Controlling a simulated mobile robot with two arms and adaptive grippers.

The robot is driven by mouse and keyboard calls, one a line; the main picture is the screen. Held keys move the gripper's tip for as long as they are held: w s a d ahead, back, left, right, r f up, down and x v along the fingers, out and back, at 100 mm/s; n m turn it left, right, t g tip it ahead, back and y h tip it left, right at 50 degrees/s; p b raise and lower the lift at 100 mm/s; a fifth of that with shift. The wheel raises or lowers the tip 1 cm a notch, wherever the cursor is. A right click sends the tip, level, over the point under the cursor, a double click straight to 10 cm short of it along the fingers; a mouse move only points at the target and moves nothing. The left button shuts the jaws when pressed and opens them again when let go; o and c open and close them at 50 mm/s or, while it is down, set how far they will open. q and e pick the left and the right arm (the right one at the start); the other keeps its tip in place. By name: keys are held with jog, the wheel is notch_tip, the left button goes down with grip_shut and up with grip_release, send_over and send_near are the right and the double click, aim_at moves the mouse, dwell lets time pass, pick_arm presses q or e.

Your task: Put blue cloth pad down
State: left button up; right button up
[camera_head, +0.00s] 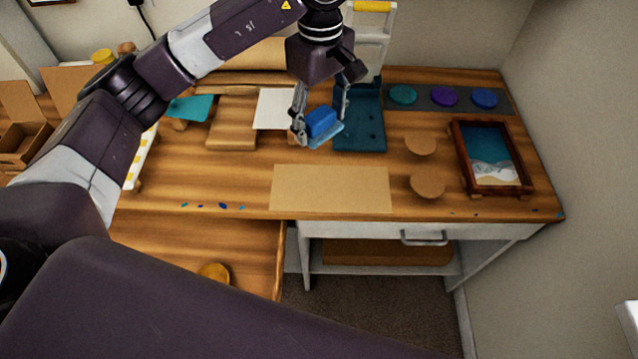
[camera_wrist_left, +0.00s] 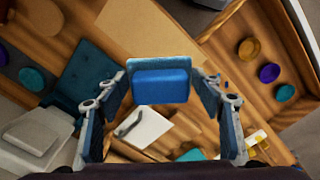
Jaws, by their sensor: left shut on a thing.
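The blue cloth pad (camera_head: 321,122) is a small block with a bright blue top on a lighter blue base. My left gripper (camera_head: 321,128) is shut on it and holds it over the worktable, near the left edge of a dark teal tray (camera_head: 359,138). In the left wrist view the pad (camera_wrist_left: 161,82) sits between the two fingers of the left gripper (camera_wrist_left: 162,90). Whether the pad touches anything below is hard to tell; it seems to hang above the table. My right gripper is not in view.
A brown paper sheet (camera_head: 330,189) lies at the table's front. Behind are a white sheet (camera_head: 274,108) and a wooden board (camera_head: 232,130). Right are cork discs (camera_head: 427,183), a framed resin piece (camera_head: 462,155) and a dark mat (camera_head: 424,103) with coloured discs. Bare wood shows left of the paper.

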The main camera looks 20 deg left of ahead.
pick_arm(q)
jog(key=p, duration=0.4)
send_near(319, 187)
notch_tip(319, 187, down, 5)
jog(key=shift+d+f, duration=0.1)
jog(key=shift+f, duration=0.45)
jog(key=shift+f, duration=0.1)
jog(key=shift+f, duration=0.1)
jog(key=o, duration=1.3)
